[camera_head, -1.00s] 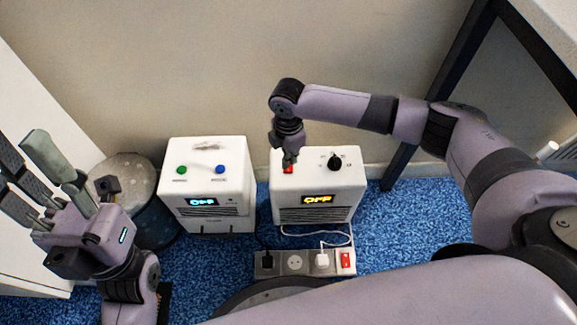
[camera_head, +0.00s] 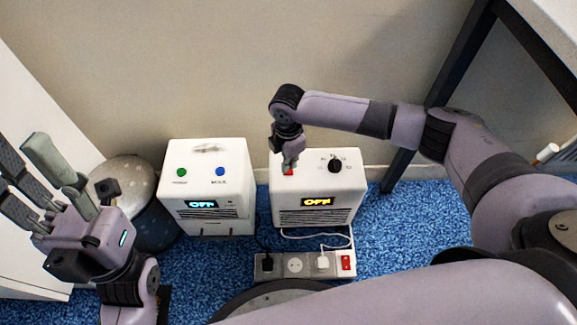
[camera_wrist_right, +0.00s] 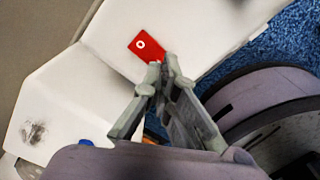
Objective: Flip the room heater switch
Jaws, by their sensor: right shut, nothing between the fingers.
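A white heater box (camera_head: 316,181) with a black knob (camera_head: 334,166) stands by the wall. Its orange display (camera_head: 318,202) appears to read OFF. A red switch (camera_head: 287,173) is on its top, at the left. My right gripper (camera_head: 290,166) is shut and empty, pointing down at the switch and partly hiding it. In the right wrist view, the shut fingertips (camera_wrist_right: 160,73) are at the lower edge of the red switch (camera_wrist_right: 146,48), which bears a white ring; I cannot tell whether they touch. My left gripper (camera_head: 30,170) is at the far left, fingers apart and empty.
A second white box (camera_head: 206,180) with green and blue buttons and a cyan OFF display stands at left. A power strip (camera_head: 309,265) with a red switch and plugs lies in front. A round grey bin (camera_head: 130,175) and a dark table leg (camera_head: 405,165) flank the boxes.

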